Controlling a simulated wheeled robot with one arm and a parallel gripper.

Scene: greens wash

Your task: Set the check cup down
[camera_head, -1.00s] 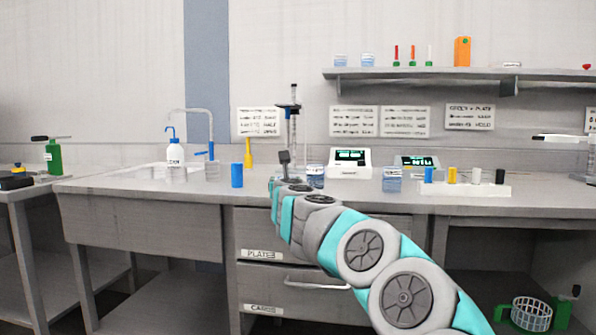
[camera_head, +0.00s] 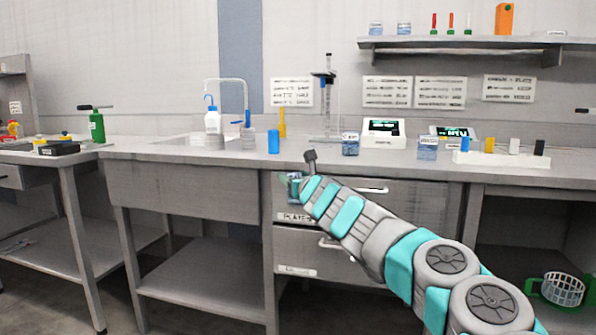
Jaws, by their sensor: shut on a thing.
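My gripper (camera_head: 293,182) is at the far end of my arm, in front of the counter's front edge and near the top drawer. It is shut on a small, partly clear thing, likely the check cup, mostly hidden by my wrist. The grey counter (camera_head: 190,153) lies just behind and above it. A labelled clear jar (camera_head: 350,144) and a second one (camera_head: 427,148) stand on the counter, apart from my gripper.
Two display units (camera_head: 384,133) and a white rack (camera_head: 501,159) stand to the right. The counter's front strip left of the gripper is clear.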

